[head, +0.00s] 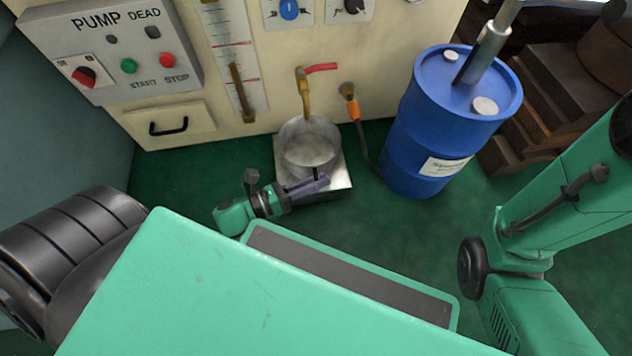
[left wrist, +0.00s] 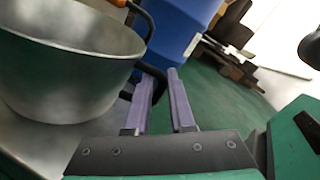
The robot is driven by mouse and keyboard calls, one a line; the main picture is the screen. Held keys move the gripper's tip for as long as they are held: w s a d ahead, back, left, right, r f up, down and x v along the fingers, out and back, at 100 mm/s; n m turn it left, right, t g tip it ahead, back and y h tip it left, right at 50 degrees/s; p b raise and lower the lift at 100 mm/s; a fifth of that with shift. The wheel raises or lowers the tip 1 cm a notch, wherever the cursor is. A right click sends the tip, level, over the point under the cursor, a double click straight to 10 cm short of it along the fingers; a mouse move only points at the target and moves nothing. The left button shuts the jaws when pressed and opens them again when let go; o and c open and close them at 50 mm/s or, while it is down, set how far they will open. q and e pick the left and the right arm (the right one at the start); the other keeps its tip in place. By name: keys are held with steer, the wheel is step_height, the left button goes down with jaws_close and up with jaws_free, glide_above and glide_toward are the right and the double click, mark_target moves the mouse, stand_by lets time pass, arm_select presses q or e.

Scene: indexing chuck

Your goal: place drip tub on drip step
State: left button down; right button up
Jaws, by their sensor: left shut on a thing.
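The drip tub (head: 310,143), a round open metal vessel, is upright over the drip step (head: 338,182), a low shiny metal block on the green floor. I cannot tell whether its base touches the step. In the left wrist view the tub (left wrist: 65,60) fills the left side, over a grey surface (left wrist: 30,150). My left gripper (head: 318,182) has purple fingers at the tub's front side. In the left wrist view the left gripper (left wrist: 162,80) is shut on the tub's dark handle (left wrist: 152,72). My right gripper is out of view.
A brass tap (head: 304,95) with a red lever (head: 321,67) is above the tub. A hose fitting (head: 350,103) and a blue drum (head: 435,120) stand to the right. The pump panel (head: 115,45) and a drawer (head: 168,125) are at the left.

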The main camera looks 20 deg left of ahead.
arm_select(q)
steer(key=c, duration=0.8)
jaws_free()
steer(key=shift+f, duration=0.1)
steer(key=shift+o, duration=0.2)
